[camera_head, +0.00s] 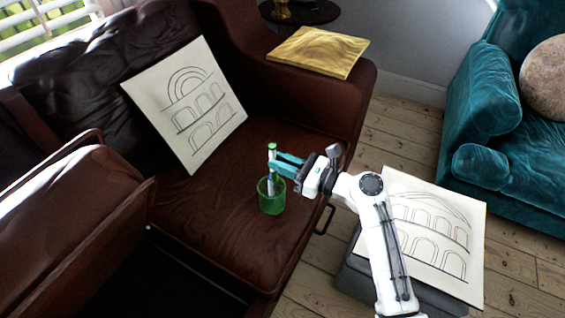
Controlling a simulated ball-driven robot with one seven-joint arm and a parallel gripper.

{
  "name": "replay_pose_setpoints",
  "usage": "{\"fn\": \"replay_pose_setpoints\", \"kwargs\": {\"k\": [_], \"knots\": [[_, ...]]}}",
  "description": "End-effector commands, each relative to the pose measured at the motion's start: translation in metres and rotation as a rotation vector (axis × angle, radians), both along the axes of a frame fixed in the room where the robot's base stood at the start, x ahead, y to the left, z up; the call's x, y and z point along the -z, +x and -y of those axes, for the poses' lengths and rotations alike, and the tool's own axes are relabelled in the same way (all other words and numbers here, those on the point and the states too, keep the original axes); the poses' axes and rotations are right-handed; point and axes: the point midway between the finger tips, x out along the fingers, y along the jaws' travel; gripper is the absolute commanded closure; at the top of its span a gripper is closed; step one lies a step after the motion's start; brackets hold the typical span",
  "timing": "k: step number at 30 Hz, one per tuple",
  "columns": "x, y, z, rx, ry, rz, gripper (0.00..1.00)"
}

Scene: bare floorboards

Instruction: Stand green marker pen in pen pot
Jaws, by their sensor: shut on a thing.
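The pen pot (271,204) is a green see-through cup standing on the brown leather sofa seat near its front edge. The green marker pen (272,151) is white with a green end on top and stands nearly upright. Its lower part shows at the pot, apparently inside the rim; whether it touches the bottom cannot be told. My gripper (275,166), with teal fingers, reaches in from the right and is shut on the pen above the pot. The fingers hide part of the pen's middle.
A board with drawn arches (190,105) leans on the sofa back. Another drawing (440,240) lies on a dark stand at right, below my arm. A teal armchair (492,95) stands at far right.

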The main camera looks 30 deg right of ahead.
Motion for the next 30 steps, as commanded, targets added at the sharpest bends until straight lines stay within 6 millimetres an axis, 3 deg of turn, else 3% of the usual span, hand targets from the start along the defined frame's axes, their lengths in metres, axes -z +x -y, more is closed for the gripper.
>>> {"fn": "replay_pose_setpoints", "kwargs": {"k": [30], "knots": [[0.071,0.000,0.000,-0.001,-0.001,-0.001,1.00]]}}
